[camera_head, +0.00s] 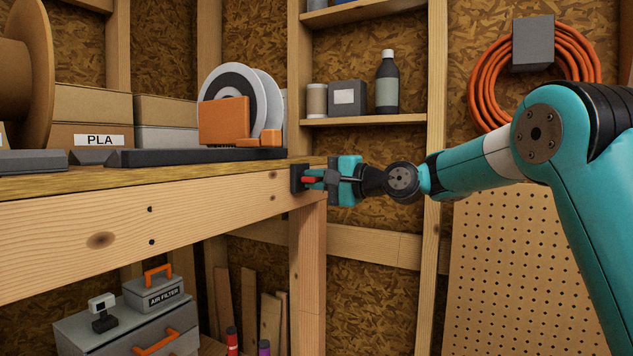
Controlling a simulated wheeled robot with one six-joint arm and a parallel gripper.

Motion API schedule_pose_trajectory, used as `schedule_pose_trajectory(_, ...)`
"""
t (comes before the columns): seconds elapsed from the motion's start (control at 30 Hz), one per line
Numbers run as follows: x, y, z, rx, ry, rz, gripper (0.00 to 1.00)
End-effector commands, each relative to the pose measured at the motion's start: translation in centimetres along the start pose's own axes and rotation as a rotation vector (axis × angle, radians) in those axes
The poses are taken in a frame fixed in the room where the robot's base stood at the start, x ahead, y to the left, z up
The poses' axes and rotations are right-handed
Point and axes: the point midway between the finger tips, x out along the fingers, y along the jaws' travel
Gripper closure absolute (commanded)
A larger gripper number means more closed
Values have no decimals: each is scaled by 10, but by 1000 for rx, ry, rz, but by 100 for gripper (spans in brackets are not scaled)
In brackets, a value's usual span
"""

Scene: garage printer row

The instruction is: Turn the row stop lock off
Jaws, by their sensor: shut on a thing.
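The row stop lock shows as a small dark box (297,179) with a red part (309,180). It is mounted at the right end of the wooden bench's front edge. My gripper (322,179) reaches in from the right and is shut on the red part of the lock. The fingers hide much of the lock, so I cannot tell which way it is turned.
The wooden bench (130,228) carries PLA boxes and a spool holder (222,122). Below stands a grey cabinet (130,330) with an air filter box. Behind are a shelf (365,121), an orange hose (482,80) and a pegboard (500,260). Open space lies right of the bench end.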

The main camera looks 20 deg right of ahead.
Motion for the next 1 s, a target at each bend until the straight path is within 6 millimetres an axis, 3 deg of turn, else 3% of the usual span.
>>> schedule_pose_trajectory(0.27, 0, 5, 0, -170, -1, -1, 100)
schedule_pose_trajectory(1.0, 0, 6, 0, -868, -1, 0, 100)
